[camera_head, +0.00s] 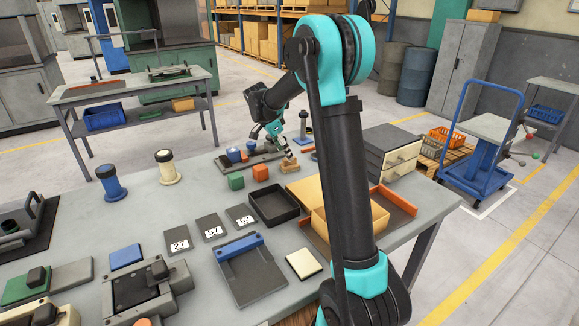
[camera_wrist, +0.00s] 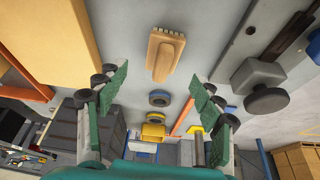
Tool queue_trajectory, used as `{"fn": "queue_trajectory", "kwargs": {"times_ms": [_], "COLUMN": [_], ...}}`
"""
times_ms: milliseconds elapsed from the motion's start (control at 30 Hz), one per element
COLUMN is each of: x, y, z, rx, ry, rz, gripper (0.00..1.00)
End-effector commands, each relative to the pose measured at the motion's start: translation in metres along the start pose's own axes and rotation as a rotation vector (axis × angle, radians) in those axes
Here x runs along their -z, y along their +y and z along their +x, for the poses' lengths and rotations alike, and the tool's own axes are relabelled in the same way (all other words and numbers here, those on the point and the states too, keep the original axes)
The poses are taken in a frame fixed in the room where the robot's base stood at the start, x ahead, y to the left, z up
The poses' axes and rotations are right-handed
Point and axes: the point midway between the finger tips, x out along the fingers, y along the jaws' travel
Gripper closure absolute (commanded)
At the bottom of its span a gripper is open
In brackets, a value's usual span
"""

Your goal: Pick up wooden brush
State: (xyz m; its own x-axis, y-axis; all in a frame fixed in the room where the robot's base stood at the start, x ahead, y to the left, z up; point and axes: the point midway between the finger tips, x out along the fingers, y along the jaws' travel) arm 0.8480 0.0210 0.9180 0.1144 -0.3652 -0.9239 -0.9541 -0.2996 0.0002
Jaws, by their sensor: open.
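The wooden brush (camera_wrist: 164,54) lies on the grey bench in the wrist view, upper middle, with pale bristles showing at its far end. In the head view the brush (camera_head: 290,166) is a small tan piece just below my gripper (camera_head: 283,148). In the wrist view my gripper (camera_wrist: 160,84) has its two green fingers spread wide on either side. Nothing is between them, and the brush lies ahead of the gap, apart from both fingers.
A black open tray (camera_head: 273,206), a red block (camera_head: 261,173) and a green block (camera_head: 236,182) stand near the brush. A grey drawer unit (camera_head: 390,150) stands to the right. In the wrist view, a dark knobbed fixture (camera_wrist: 267,100) is at right and a yellow box (camera_wrist: 50,40) at left.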

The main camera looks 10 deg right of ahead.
Motion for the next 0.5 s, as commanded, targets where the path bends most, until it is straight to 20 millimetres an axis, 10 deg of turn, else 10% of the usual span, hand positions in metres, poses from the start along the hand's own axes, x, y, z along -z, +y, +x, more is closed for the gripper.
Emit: {"fn": "queue_trajectory", "kwargs": {"times_ms": [500], "x": [0.002], "y": [-0.004], "z": [0.053], "rx": [0.001], "ry": [0.0], "rz": [0.0], "gripper": [0.33]}}
